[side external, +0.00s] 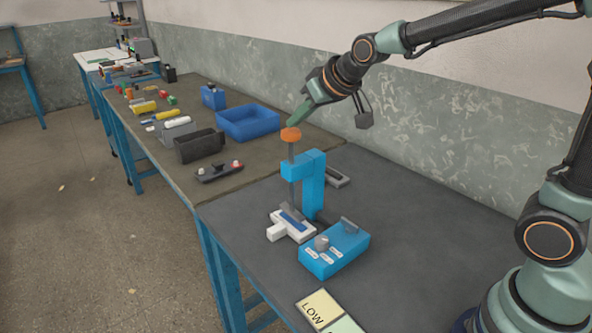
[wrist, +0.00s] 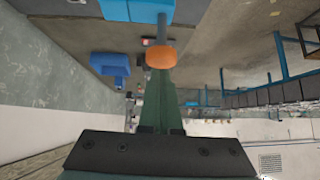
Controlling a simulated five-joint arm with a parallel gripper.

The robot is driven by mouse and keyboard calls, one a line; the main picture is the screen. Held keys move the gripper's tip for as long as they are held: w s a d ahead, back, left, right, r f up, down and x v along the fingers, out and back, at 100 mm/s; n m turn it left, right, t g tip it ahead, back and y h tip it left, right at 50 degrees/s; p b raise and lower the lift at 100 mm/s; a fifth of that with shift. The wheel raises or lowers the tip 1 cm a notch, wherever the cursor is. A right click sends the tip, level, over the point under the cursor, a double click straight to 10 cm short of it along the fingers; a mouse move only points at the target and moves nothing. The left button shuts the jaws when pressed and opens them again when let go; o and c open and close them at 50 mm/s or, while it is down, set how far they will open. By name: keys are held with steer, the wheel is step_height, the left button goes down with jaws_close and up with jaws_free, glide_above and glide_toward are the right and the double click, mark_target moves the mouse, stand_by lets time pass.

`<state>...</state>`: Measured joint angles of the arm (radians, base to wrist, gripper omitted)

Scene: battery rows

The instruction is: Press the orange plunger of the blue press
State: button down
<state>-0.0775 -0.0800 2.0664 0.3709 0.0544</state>
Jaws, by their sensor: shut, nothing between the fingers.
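The blue press (side external: 313,180) stands upright on the dark mat of the near table. Its orange plunger knob (side external: 290,134) sits on top of a grey rod, raised well above the blue arm. My gripper (side external: 297,118) is shut and empty, its green fingers pointing down and to the left, with the tips just above or at the knob. In the wrist view the orange knob (wrist: 161,57) shows right at the fingertips (wrist: 160,72); I cannot tell whether they touch. A white fixture with a blue piece (side external: 291,225) lies under the press rod.
A blue box with a knob (side external: 334,250) stands in front of the press. Yellow "LOW" card (side external: 319,307) lies at the near edge. A blue bin (side external: 248,122), a dark bin (side external: 199,146) and several small parts stand on the far table.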

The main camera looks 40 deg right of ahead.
mark_target(298, 140)
steer(key=shift+f, duration=0.25)
steer(key=shift+s+f, duration=0.15)
steer(key=shift+f, duration=2)
step_height(298, 140, up, 6)
steer(key=shift+r, duration=0.1)
steer(key=v, duration=0.9)
steer(key=shift+a, duration=0.25)
steer(key=shift+r, duration=0.1)
steer(key=s+d+f+g, duration=0.3)
steer(key=s+f, duration=0.7)
steer(key=s, duration=0.2)
steer(key=shift+s+d+h, duration=0.3)
steer(key=shift+s+d, duration=0.1)
